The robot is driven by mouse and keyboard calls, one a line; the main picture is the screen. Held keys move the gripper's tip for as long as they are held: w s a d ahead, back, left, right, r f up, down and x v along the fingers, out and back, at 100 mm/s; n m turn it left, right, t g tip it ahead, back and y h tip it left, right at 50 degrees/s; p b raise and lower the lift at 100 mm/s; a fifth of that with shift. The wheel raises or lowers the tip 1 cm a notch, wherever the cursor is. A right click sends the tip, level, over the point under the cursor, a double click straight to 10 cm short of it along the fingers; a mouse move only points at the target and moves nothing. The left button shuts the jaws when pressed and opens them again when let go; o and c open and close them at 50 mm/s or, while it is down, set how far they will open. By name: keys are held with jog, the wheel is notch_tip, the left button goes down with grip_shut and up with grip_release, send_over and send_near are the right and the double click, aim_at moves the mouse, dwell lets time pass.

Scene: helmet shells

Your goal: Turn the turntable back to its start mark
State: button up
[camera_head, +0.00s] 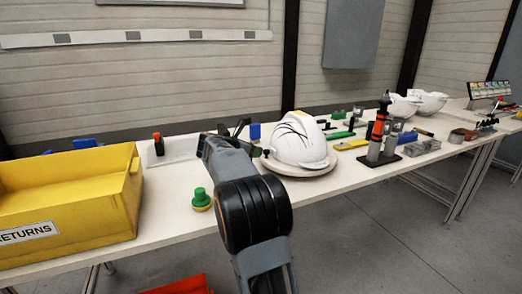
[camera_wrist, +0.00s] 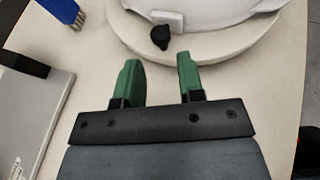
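A white helmet shell (camera_head: 299,140) with dark curved lines on top sits on the round pale turntable (camera_head: 318,169). In the wrist view the turntable (camera_wrist: 215,58) fills the top, with the helmet's lower edge (camera_wrist: 210,12) on it. A black knob (camera_wrist: 160,37) and a small white block (camera_wrist: 168,20) are at the turntable's near edge. My gripper (camera_wrist: 158,62) is open, its two green fingers apart and empty. The knob lies just beyond the fingertips, between their lines. I cannot make out a start mark. In the head view my arm hides part of the table beside the turntable.
A yellow returns bin (camera_head: 70,205) stands at the left. A green knob (camera_head: 201,198) is near the table's front edge. A blue brush (camera_wrist: 62,12) and a grey plate (camera_wrist: 35,110) lie left of my gripper. An orange-and-black tool (camera_head: 378,128) stands right of the helmet.

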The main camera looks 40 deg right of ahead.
jog(key=p+v, duration=0.1)
jog(key=v, duration=0.6)
jog(key=shift+a+r, duration=0.2)
jog(key=shift+a, duration=0.15)
